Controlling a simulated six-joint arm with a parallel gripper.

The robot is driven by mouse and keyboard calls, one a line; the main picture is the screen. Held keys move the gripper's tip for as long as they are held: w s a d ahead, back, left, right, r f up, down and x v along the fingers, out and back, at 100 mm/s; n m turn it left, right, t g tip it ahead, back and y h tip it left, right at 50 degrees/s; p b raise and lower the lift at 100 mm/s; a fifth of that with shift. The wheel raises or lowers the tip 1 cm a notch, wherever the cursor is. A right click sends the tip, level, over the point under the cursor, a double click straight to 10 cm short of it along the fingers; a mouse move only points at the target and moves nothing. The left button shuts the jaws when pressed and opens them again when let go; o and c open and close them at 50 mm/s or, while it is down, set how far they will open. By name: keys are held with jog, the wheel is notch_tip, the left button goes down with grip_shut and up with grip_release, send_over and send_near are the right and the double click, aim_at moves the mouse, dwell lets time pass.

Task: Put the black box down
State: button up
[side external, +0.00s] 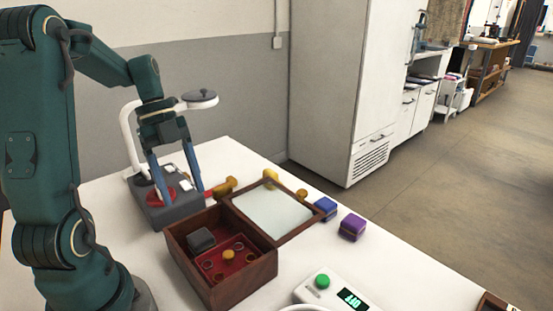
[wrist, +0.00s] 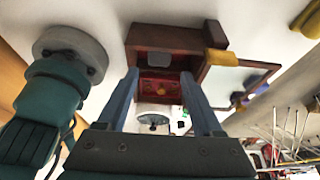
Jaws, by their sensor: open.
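The black box (side external: 201,240), a small dark block, sits inside the open wooden case (side external: 232,291), towards its left side, on the red interior. In the wrist view a dark block (wrist: 157,62) shows inside the case beyond my fingertips. My gripper (side external: 186,198) has its two blue fingers spread apart with nothing between them. It hangs behind and to the left of the case, in front of the grey-based device, and apart from the black box. The fingers also show spread in the wrist view (wrist: 160,73).
The case's pale-lined lid (side external: 273,212) lies open at the right. Blue (side external: 325,208) and purple (side external: 352,227) blocks and several yellow pieces lie beyond it. A white scale (side external: 338,293) stands in front. The grey-based device (side external: 172,212) with a white arm stands close to my fingers.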

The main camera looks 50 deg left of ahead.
jog(key=s+d+r+n+t+y, duration=0.1)
jog(key=d+r+n+t+y, duration=0.1)
jog(key=d+n, duration=0.4)
jog(key=s+d+r+n+t+y, duration=0.2)
jog(key=d+n, duration=0.5)
jog(key=n, duration=0.5)
jog(key=shift+s+d+r+t+y, duration=0.15)
jog(key=shift+s+d+t+y, duration=0.15)
jog(key=shift+t, duration=0.5)
